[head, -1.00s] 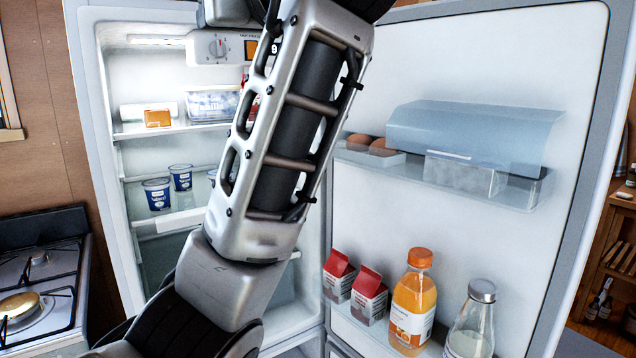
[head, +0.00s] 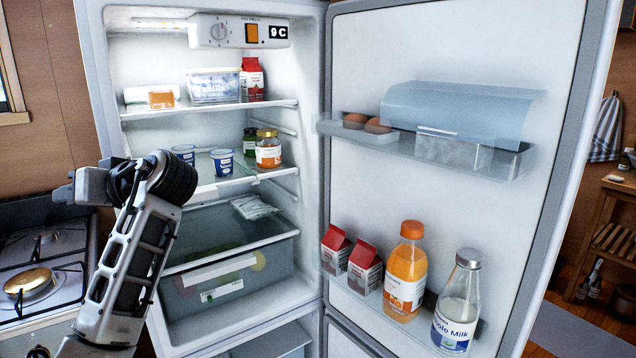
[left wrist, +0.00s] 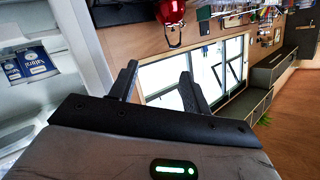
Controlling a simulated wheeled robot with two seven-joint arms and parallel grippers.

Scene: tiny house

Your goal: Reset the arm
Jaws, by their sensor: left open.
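My left arm (head: 130,260) stands bent at the left of the head view, in front of the left side of the open fridge (head: 262,222) and beside the stove. My left gripper (left wrist: 158,86) shows in the left wrist view with its two dark fingers apart and nothing between them. In the head view, I cannot make out its fingertips. My right gripper is in neither view.
The fridge door (head: 460,210) stands wide open at the right, holding an orange juice bottle (head: 406,270), a milk bottle (head: 458,305) and two red-topped cartons. Blue-white cups (head: 222,162) stand on a shelf. A stove (head: 40,260) is at the left.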

